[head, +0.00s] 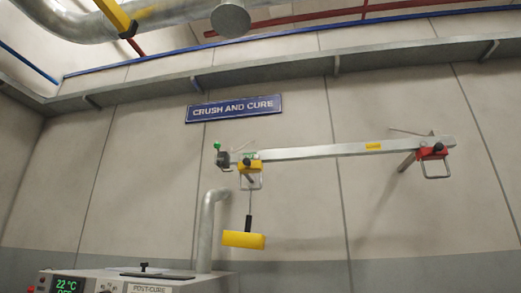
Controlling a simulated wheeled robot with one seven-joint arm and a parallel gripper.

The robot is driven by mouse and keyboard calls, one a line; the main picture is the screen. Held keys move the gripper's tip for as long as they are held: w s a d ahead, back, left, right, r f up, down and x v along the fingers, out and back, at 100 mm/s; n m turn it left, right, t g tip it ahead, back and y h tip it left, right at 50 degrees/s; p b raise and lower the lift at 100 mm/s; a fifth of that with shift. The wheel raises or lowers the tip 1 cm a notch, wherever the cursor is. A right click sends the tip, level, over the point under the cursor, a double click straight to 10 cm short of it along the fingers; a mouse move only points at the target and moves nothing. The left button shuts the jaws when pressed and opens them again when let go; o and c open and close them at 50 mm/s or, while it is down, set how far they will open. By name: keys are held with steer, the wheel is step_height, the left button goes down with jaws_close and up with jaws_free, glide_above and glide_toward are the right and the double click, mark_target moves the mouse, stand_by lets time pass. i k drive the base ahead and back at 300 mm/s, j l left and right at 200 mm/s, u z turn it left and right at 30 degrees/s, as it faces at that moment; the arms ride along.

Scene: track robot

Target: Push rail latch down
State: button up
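A pale metal rail (310,152) runs across the wall, a little higher at its right end. At its left end is a dark block (222,159) with a small upright green-tipped lever (217,146); this looks like the rail latch, but it is too small to be sure. A yellow trolley (249,166) with a dark knob sits on the rail just right of the block. A yellow handle (244,240) hangs below it on a thin line. My gripper is not in view.
A red carriage (433,153) with a wire loop sits near the rail's right end. A grey pipe (209,225) rises behind a machine marked POST-CURE (155,283), at the lower left. The wall area below the rail's right half looks clear.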

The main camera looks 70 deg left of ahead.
mark_target(217, 145)
steer(key=i+u, duration=0.2)
steer(key=i, duration=0.3)
steer(key=i+l+u, duration=0.15)
steer(key=i, duration=0.35)
steer(key=i+l+u, duration=0.2)
steer(key=i, duration=0.3)
steer(key=u, duration=3.45)
steer(key=i+j, duration=0.2)
steer(key=j, duration=0.15)
steer(key=i+j, duration=0.2)
steer(key=j, duration=0.15)
steer(key=i+j, duration=0.2)
steer(key=j, duration=0.15)
steer(key=i+j+z, duration=0.1)
steer(key=j, duration=0.25)
steer(key=i+j, duration=0.3)
